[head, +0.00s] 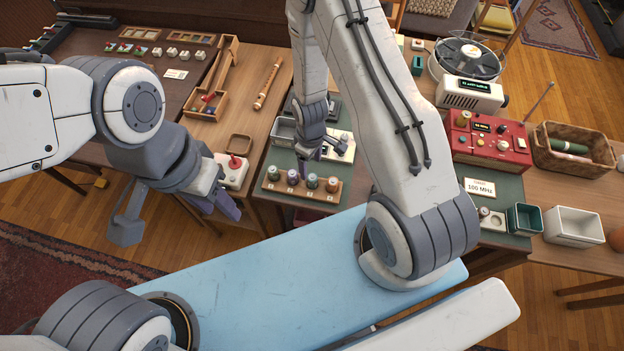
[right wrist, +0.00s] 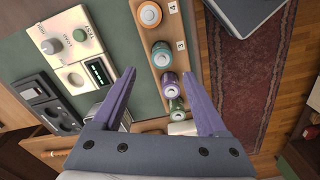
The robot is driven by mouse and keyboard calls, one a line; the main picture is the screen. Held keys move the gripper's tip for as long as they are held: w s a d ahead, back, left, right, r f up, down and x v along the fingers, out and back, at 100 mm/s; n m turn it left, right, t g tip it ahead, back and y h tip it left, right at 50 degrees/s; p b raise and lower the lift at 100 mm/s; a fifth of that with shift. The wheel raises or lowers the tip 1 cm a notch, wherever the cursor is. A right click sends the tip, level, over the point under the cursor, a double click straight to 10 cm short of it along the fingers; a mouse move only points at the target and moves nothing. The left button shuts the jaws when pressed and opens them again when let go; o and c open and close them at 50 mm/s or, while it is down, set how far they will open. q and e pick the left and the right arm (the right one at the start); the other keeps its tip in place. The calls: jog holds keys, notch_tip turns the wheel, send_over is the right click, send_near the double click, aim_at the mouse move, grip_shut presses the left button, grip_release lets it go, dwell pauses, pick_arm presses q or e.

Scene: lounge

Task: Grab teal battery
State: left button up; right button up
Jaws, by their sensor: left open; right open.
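The teal battery (head: 312,181) stands upright in a wooden rack (head: 327,195) between a purple battery (head: 293,177) and an orange one (head: 332,185). In the right wrist view the teal battery (right wrist: 162,55) shows its round top, just beyond the fingertips. My right gripper (head: 308,152) is open and empty above the rack; in the wrist view its fingers (right wrist: 158,78) lie on either side of the battery row, level with the purple battery (right wrist: 168,84). My left gripper (head: 218,206) is open and empty, left of the rack, near a joystick box.
A green battery (head: 272,173) stands at the rack's left end. The white joystick box (head: 232,172) is left of the rack. Behind the rack are a grey tray and a white device with knobs (right wrist: 72,45). A red instrument (head: 490,140) stands at the right.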

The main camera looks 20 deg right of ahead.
aim_at(312, 176)
jog(key=shift+s+f+p, duration=0.2)
jog(key=shift+f+p, duration=0.3)
jog(key=shift+f, duration=0.1)
notch_tip(312, 176, down, 3)
jog(key=shift+s+f+p, duration=0.1)
jog(key=shift+p, duration=0.55)
jog(key=shift+f, duration=0.45)
grip_shut()
